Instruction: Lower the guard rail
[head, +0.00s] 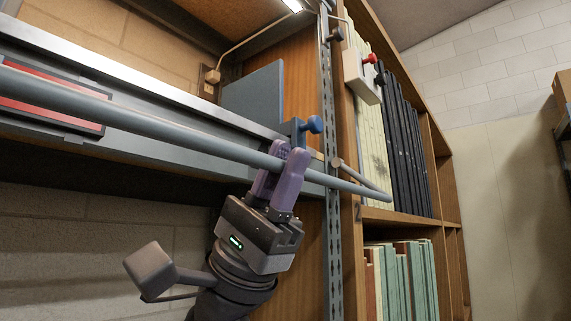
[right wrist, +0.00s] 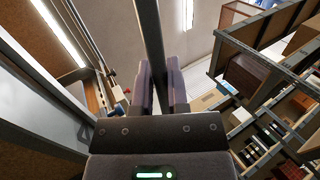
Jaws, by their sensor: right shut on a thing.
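The guard rail (head: 150,126) is a long blue-grey bar crossing the head view from the left edge, in front of the shelf, to a bent end at the right. My right gripper (head: 285,168) reaches up from below, and its purple fingers are closed around the bar right of the middle of the view. In the right wrist view the bar (right wrist: 152,40) runs up and away between the fingertips (right wrist: 162,82). The fingers hide the gripped part of the bar. My left gripper is in neither view.
The grey shelf (head: 150,150) lies behind the bar, with a red-framed flat item and a blue panel (head: 255,98). A blue knob (head: 315,124) sits by the perforated upright post (head: 334,240). A box with a red knob (head: 362,78) and bookshelves stand right.

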